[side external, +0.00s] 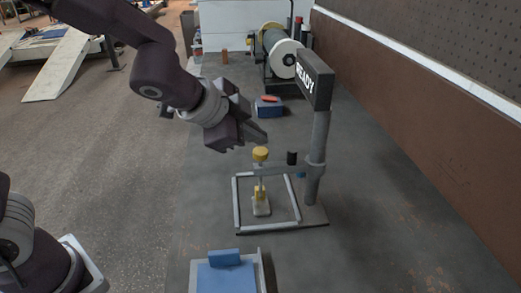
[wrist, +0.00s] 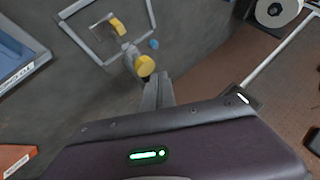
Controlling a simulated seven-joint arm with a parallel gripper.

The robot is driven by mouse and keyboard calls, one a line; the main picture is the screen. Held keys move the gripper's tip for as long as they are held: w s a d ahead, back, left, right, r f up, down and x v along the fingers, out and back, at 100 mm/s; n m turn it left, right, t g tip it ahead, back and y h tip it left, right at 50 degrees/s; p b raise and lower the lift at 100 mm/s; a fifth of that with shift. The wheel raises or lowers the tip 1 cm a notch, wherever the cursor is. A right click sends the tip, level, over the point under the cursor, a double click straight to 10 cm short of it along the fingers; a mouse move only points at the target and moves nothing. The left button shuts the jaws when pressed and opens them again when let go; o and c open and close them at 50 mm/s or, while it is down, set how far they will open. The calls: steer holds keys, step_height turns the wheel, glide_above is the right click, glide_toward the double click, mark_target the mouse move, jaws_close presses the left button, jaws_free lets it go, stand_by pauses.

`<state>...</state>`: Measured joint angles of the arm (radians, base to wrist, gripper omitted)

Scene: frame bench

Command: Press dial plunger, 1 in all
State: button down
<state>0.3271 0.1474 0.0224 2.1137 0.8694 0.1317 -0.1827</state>
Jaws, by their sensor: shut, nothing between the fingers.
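The dial plunger has a yellow round cap (side external: 261,153) on a thin stem above a grey square frame (side external: 236,205). In the wrist view the yellow cap (wrist: 144,65) lies just beyond my fingertips. My gripper (side external: 263,139) is shut and empty, its fingertips just above the cap in the side view. I cannot tell for sure whether they touch it. A smaller yellow piece (side external: 259,193) stands inside the frame below the cap. A grey post (side external: 316,150) beside the frame carries a dark sign (side external: 313,80) reading READY.
A blue tray (side external: 261,262) lies at the bench front. A blue box (side external: 268,110) with a red-orange item on it and a large roller (side external: 283,58) stand behind. A brown wall (side external: 420,100) bounds the right. Bench to the right of the frame is clear.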

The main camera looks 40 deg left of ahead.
steer(key=shift+r, duration=0.15)
steer(key=shift+r, duration=2.45)
